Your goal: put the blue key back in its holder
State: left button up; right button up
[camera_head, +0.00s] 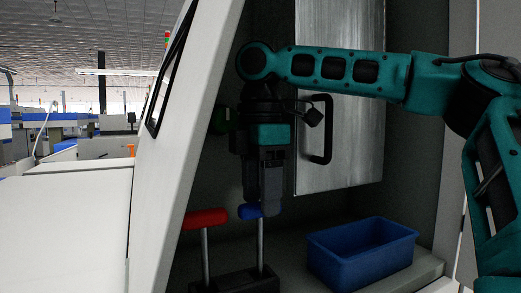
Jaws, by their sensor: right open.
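The blue key has a blue handle (247,212) on an upright metal shaft. Its lower end meets the right part of the black holder (236,283), and it looks to stand in it. A red key (205,218) stands upright beside it, in the left part of the holder. My right gripper (263,206) points down at the blue handle, its jaws open, with the fingers at the handle's right part and hiding some of it. I cannot tell whether they touch it. My left gripper is out of view.
A blue bin (362,253) stands right of the holder on the cabinet floor. A metal door panel (345,110) with a black handle (321,130) is behind my right arm. The white machine frame (170,170) bounds the opening on the left.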

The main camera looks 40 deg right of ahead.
notch_tip(320, 180, up, 10)
jog(key=shift+r, duration=0.25)
dwell(0.3)
